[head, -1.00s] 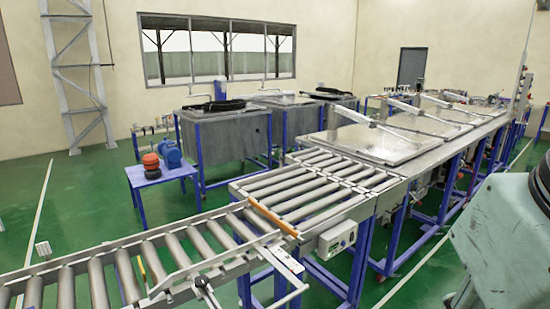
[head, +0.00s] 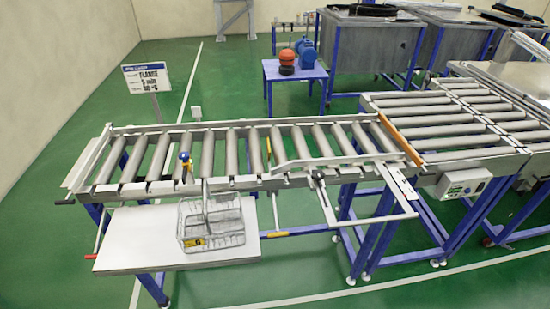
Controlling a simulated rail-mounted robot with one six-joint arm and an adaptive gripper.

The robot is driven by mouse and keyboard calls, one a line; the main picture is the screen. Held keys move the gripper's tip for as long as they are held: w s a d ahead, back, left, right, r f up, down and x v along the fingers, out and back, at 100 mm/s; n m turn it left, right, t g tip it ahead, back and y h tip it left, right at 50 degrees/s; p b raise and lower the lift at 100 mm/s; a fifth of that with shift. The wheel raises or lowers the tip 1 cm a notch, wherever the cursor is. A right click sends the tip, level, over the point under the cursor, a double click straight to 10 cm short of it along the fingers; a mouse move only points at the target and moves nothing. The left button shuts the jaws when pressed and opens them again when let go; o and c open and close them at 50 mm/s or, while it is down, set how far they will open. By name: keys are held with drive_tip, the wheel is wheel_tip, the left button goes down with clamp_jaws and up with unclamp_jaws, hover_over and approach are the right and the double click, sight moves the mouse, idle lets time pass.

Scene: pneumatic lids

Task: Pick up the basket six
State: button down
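One wire basket (head: 212,222) stands upright on a low white shelf (head: 128,240) in front of the roller conveyor, left of the middle of the head view. Its tall handle rises above it. A small yellow tag (head: 194,242) is on its lower front, with a dark mark that looks like a 6 but is too small to read surely. My gripper is not in the head view, so I cannot see how it stands to the basket.
The roller conveyor (head: 207,155) runs behind the shelf, with levers and bars sticking out at its front. A sign (head: 146,78) stands behind its left end. A blue table (head: 294,72) and tanks (head: 376,40) stand at the back. Green floor (head: 75,275) is clear in front.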

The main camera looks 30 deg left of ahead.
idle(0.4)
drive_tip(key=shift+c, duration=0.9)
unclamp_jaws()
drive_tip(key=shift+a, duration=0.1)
